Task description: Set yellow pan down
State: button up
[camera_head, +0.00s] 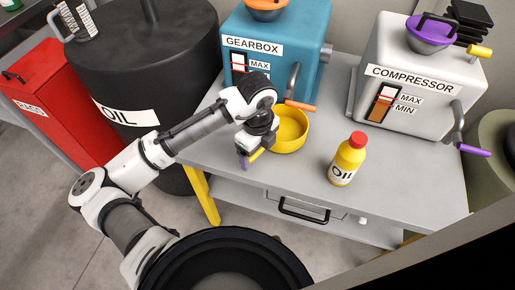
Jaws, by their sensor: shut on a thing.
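The yellow pan (290,133) is a round bowl-like pan with a short yellow handle. It is at the grey workbench (410,195), in front of the teal gearbox. My gripper (250,158) is at the left of the pan, shut on its handle. The pan looks level and its inside appears empty. Whether its bottom touches the bench top cannot be told. My arm covers part of the bench and the pan's left side.
The teal gearbox (312,62) with an orange-handled lever (300,106) stands close behind the pan. A yellow oil bottle (347,160) stands to the right. The white compressor (415,75) is at the back right. A dark oil drum (110,70) is left. Bench between pan and bottle is clear.

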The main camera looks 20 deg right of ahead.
jog(key=shift+f, duration=0.2)
jog(key=shift+f, duration=0.15)
jog(key=o, duration=1.1)
notch_tip(320, 180, up, 12)
jog(key=shift+r, duration=0.25)
